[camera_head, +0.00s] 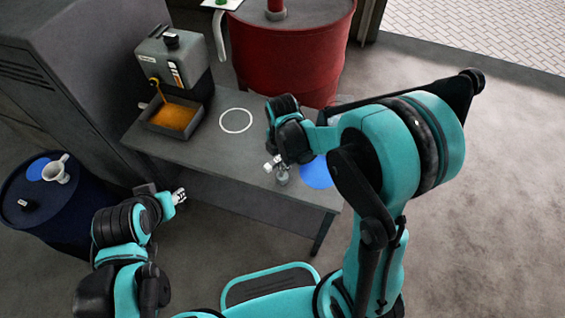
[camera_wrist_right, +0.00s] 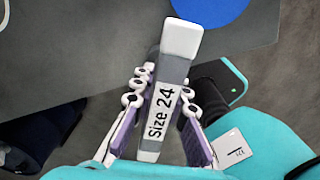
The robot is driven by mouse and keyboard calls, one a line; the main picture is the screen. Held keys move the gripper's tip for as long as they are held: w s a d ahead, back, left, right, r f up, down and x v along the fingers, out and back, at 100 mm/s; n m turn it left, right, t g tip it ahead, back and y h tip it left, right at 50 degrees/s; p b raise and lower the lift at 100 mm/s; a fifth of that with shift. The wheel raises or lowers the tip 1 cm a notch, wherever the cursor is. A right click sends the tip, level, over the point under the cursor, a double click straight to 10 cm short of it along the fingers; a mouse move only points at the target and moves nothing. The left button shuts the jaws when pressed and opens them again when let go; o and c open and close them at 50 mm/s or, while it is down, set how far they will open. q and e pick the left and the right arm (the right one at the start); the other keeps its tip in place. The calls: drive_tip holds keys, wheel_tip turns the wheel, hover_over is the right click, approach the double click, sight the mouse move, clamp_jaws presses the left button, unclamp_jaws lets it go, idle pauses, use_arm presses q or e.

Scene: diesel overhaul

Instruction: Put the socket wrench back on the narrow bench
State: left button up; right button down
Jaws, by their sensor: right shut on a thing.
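My right gripper (camera_head: 275,165) is over the front right part of the grey bench (camera_head: 190,150). It is shut on the socket wrench, a grey bar with a white end (camera_wrist_right: 181,38) and a "Size 24" label; little of the wrench (camera_head: 283,177) shows in the head view. A blue disc (camera_head: 316,173) lies on the bench just right of the gripper, partly hidden by my arm; it also shows in the wrist view (camera_wrist_right: 208,8). I cannot tell whether the wrench touches the bench. My left gripper (camera_head: 180,196) is in front of the bench's left side; its jaw opening is unclear.
On the bench stand a grey machine (camera_head: 172,62) and a tray of orange liquid (camera_head: 174,117), with a white ring (camera_head: 236,121) to their right. A red drum (camera_head: 290,48) stands behind. A dark blue drum (camera_head: 50,215) at left carries a white mug (camera_head: 57,171).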

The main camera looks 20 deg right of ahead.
drive_tip(key=shift+f+b, duration=0.7)
drive_tip(key=shift+f, duration=0.2)
drive_tip(key=c, duration=0.9)
unclamp_jaws()
drive_tip(key=shift+o, duration=0.2)
wheel_tip(320, 180, up, 9)
drive_tip(key=p, duration=0.7)
drive_tip(key=shift+r, duration=0.1)
